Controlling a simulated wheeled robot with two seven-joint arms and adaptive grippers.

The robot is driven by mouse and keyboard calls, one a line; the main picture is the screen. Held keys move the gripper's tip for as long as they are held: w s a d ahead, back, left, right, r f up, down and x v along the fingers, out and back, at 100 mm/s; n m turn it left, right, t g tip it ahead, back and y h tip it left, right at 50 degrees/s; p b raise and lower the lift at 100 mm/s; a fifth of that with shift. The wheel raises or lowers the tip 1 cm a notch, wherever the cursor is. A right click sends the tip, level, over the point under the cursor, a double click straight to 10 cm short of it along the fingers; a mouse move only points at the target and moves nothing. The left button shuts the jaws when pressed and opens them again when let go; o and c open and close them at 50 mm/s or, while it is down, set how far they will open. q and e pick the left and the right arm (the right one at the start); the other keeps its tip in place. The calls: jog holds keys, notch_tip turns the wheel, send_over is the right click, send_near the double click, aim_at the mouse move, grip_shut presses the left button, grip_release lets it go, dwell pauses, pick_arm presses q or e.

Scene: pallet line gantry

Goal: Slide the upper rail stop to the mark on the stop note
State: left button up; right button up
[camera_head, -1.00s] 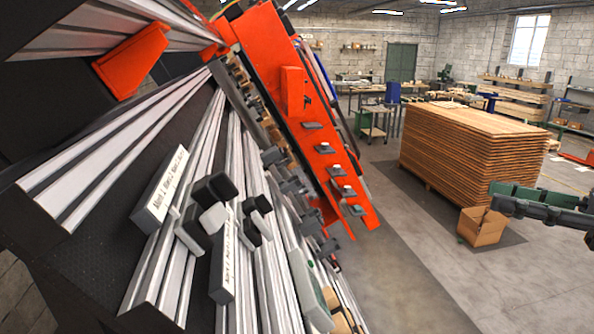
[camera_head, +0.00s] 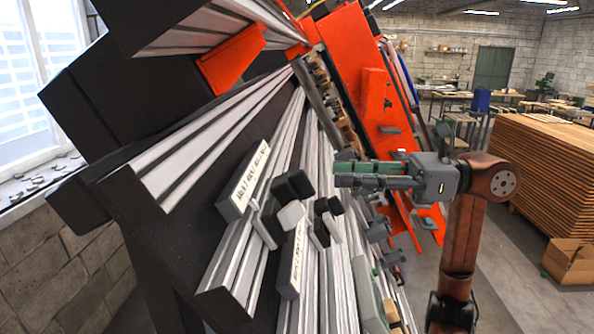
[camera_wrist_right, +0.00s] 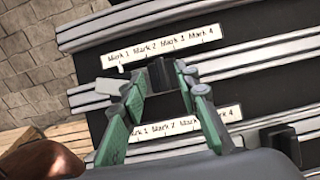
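The upper rail stop, a dark block with a grey part (camera_head: 291,214), sits on the upper rail beside the upper Mark 1–4 scale (camera_head: 243,181). In the right wrist view a dark block (camera_wrist_right: 158,74) shows just below the upper scale (camera_wrist_right: 160,47), around Mark 2 to Mark 3. My right gripper (camera_head: 336,174) has green finger pads and is in front of the rails, right of the stop. In the right wrist view its fingers (camera_wrist_right: 158,98) are spread, with the dark block seen between them; contact cannot be told. I see no stop note. My left gripper is out of view.
A lower scale (camera_head: 291,260) and a second stop (camera_head: 328,222) lie close to the upper ones. An orange frame (camera_head: 362,85) with clamps stands behind the gripper. A stack of boards (camera_head: 555,175) and a cardboard box (camera_head: 570,261) are at right.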

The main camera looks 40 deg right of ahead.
aim_at(312, 185)
jog(key=p+x, duration=0.1)
jog(key=x, duration=0.4)
jog(key=shift+w+a+r+p, duration=0.1)
jog(key=shift+a+r+p, duration=0.1)
jog(key=shift+p, duration=0.15)
jog(key=shift+w+a+f, duration=0.1)
jog(key=shift+w+a, duration=0.25)
jog(key=shift+a, duration=0.05)
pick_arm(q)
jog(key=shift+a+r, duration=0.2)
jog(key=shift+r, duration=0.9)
pick_arm(e)
jog(key=shift+c, duration=0.6)
grip_shut()
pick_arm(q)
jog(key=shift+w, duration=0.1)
pick_arm(e)
jog(key=shift+w, duration=0.1)
